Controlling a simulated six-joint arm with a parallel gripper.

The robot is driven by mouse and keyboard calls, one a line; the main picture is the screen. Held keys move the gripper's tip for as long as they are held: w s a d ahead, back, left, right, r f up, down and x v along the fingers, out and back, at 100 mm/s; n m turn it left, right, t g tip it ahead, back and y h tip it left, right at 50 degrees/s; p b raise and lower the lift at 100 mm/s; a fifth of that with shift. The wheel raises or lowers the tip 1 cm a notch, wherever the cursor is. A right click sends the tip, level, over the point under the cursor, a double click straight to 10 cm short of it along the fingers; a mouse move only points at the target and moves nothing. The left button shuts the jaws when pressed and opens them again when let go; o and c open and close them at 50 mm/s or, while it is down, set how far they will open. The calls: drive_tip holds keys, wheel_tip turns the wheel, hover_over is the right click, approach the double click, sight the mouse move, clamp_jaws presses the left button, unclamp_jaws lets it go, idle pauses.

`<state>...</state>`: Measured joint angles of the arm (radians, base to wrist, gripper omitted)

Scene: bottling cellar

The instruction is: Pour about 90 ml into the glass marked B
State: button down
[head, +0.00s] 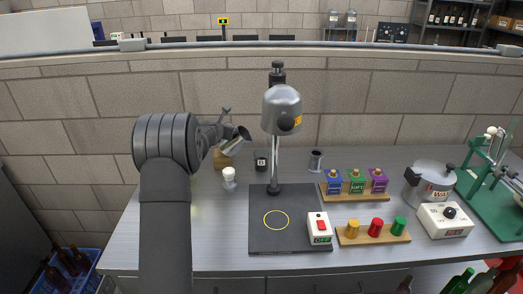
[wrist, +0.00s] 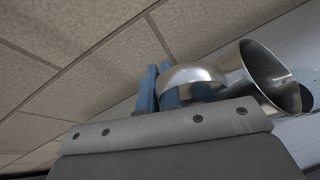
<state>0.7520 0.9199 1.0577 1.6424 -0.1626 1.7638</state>
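My gripper (head: 222,132) is shut on a shiny metal cup (head: 236,140), raised above the back left of the bench. The cup is tilted, its mouth towards the right. In the wrist view the blue fingers (wrist: 152,88) are against the cup's body (wrist: 192,84), and its flared mouth (wrist: 272,78) faces right. I see no liquid or stream. The glass marked B (head: 261,164) is small and dark with a white label, standing on the bench right of the cup and lower. Its contents cannot be made out.
A lamp-like metal head on a post (head: 282,108) rises just right of the cup, above a dark board (head: 262,235). A white-topped item (head: 229,176) and a tan object (head: 222,158) stand below the cup.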

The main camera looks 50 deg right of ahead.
drive_tip(key=shift+w, duration=0.1)
idle(0.3)
drive_tip(key=shift+w+a+f+n+g, duration=0.15)
drive_tip(key=shift+w+a+n+g, duration=0.05)
drive_tip(key=shift+n+g, duration=0.25)
drive_tip(key=w+a+r+n+g+h+p, duration=0.1)
drive_tip(key=r+n, duration=0.4)
drive_tip(key=r, duration=0.9)
drive_tip(key=shift+w+a+r+g+h+p, duration=0.2)
drive_tip(key=shift+w+a+g+h+p, duration=0.2)
drive_tip(key=shift+w+g+h+p, duration=0.45)
drive_tip(key=shift+w, duration=0.25)
